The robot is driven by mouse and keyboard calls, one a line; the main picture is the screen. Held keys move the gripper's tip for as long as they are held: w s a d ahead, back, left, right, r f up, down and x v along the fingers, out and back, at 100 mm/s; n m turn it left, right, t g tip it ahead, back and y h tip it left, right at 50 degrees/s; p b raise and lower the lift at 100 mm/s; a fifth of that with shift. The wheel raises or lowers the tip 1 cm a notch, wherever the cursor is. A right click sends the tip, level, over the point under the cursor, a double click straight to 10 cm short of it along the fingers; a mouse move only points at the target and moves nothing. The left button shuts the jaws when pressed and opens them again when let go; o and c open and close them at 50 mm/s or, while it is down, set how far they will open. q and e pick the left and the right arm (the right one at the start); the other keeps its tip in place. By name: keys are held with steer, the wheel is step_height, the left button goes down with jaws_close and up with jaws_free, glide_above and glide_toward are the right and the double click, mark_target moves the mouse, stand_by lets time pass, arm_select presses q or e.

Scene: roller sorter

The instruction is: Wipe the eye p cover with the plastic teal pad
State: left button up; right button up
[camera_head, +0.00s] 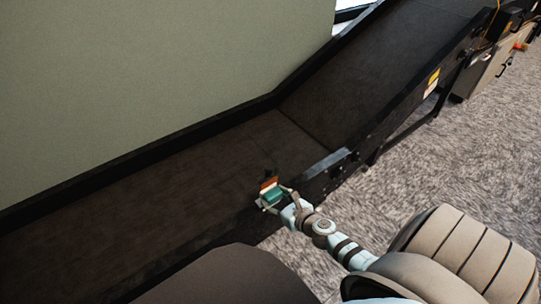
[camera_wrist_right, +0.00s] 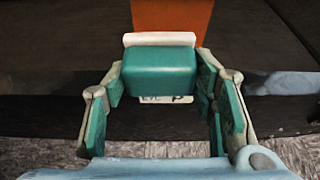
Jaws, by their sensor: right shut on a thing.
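The teal pad (camera_wrist_right: 160,70) is a smooth block with a white strip along its far edge. My right gripper (camera_wrist_right: 161,77) is shut on it, one finger at each side. In the head view the pad (camera_head: 273,197) is at the conveyor's near side rail. A pale plate with partly hidden dark lettering reading like "EYE P" (camera_wrist_right: 165,98) shows just below the pad; I take it as the eye p cover. An orange piece (camera_wrist_right: 172,16) stands behind the pad and also shows in the head view (camera_head: 268,183). I cannot tell whether the pad touches the plate or the orange piece.
The dark conveyor belt (camera_head: 150,205) runs from lower left, and an inclined section (camera_head: 370,75) rises to upper right. A black side rail (camera_head: 320,178) edges the near side. A green-grey wall (camera_head: 150,80) stands behind. Grey carpet (camera_head: 450,150) is open at right.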

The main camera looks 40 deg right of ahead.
steer(key=shift+w+d+r, duration=0.1)
steer(key=shift+d, duration=0.65)
steer(key=shift+a+p, duration=0.45)
steer(key=shift+a, duration=1.5)
steer(key=s+b, duration=0.1)
steer(key=s, duration=0.5)
steer(key=shift+b, duration=0.35)
